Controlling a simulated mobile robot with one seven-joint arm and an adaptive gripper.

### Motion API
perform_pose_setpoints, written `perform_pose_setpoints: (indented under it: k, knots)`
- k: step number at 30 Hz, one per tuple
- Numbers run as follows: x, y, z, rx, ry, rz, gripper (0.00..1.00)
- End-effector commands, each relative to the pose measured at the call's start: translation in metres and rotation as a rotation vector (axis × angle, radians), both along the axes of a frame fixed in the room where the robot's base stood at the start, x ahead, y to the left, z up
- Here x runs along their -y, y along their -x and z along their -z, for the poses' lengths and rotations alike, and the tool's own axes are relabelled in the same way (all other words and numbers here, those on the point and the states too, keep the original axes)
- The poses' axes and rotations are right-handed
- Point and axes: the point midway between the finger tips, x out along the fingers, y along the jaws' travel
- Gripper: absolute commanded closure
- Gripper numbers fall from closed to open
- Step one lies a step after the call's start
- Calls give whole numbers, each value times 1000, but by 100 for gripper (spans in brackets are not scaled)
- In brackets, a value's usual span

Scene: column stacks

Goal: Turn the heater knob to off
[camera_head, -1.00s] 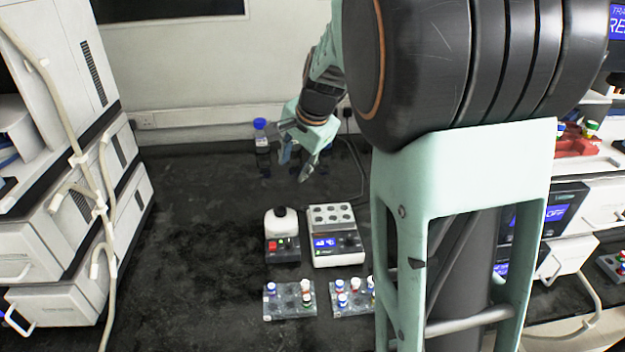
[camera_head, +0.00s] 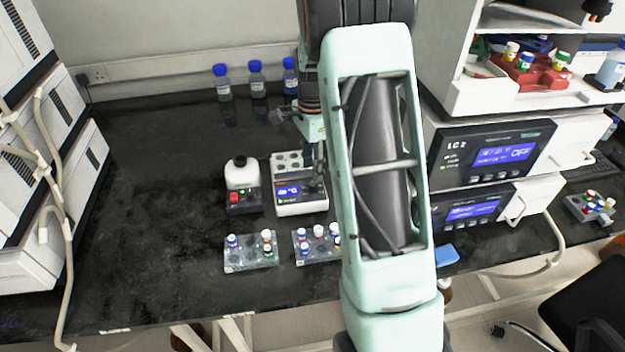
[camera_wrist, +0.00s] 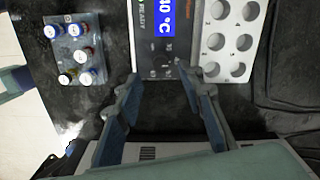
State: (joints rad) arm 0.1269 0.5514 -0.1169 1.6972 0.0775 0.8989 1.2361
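The heater (camera_head: 302,208) is a white block with a dark front panel, a lit blue display and a top with round wells. It stands on the black bench in the head view. In the wrist view its blue display (camera_wrist: 166,20) reads a temperature in °C, and the well block (camera_wrist: 213,70) is at the right. My gripper (camera_wrist: 163,82) is open and empty, its two fingers apart at the heater's panel edge. In the head view my gripper (camera_head: 318,158) is over the heater's right side.
Vial racks (camera_head: 250,262) lie in front. Blue-capped bottles (camera_head: 222,82) stand at the back. Instruments (camera_head: 490,150) fill the right.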

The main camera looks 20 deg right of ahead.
Motion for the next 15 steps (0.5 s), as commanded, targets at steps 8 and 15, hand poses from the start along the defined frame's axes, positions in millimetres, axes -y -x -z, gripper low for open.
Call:
perform_pose_setpoints:
  k: [8, 15]
  knots:
    - [0, 0, 44, 0, 0, -2, 65]
    - [0, 0, 53, 2, 0, -2, 65]
